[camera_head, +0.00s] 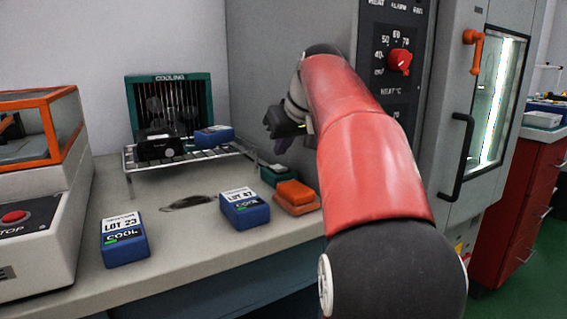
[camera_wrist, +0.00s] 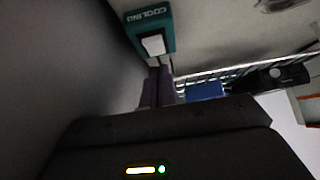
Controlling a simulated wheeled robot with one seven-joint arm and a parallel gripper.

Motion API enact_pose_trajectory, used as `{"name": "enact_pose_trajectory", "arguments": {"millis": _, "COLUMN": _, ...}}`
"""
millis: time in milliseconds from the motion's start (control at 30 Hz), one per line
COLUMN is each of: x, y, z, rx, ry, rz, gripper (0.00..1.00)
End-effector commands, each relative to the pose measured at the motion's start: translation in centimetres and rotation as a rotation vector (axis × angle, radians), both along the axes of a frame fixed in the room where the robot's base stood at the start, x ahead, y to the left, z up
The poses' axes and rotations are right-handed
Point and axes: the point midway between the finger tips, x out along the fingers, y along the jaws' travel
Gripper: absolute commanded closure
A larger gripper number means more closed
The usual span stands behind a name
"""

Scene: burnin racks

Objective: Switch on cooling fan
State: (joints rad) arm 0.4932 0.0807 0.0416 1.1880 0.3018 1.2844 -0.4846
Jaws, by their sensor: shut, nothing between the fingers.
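The cooling fan unit (camera_head: 168,80) is a teal-framed box labelled COOLING at the back of the bench, with dark fans behind a grille. A teal switch box (camera_head: 278,174) sits on the bench right of the wire rack, partly hidden behind an orange block. In the wrist view the teal switch box (camera_wrist: 165,15) shows a COOLING label and a white rocker (camera_wrist: 153,45). My gripper (camera_head: 283,140) is over the bench near this box. Its purple fingers (camera_wrist: 158,72) are shut and empty, with tips close to the rocker; I cannot tell whether they touch.
A wire rack (camera_head: 190,158) holds a black device (camera_head: 160,148) and a blue block (camera_head: 214,135). Blue blocks LOT 23 (camera_head: 124,240) and LOT 47 (camera_head: 244,208) and an orange block (camera_head: 295,196) sit on the bench. A grey oven cabinet (camera_head: 290,50) stands beside my arm.

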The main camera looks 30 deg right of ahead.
Motion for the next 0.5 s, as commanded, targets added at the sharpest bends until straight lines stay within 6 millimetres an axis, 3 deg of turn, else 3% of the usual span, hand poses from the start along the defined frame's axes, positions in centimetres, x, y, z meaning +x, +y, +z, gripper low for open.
{"name": "enact_pose_trajectory", "arguments": {"millis": 200, "x": -0.4, "y": 0.0, "z": -2.3, "rx": -0.002, "ry": -0.002, "rz": -0.001, "gripper": 1.0}}
{"name": "enact_pose_trajectory", "arguments": {"millis": 500, "x": -0.5, "y": 0.0, "z": -2.5, "rx": -0.001, "ry": -0.002, "rz": 0.0, "gripper": 1.0}}
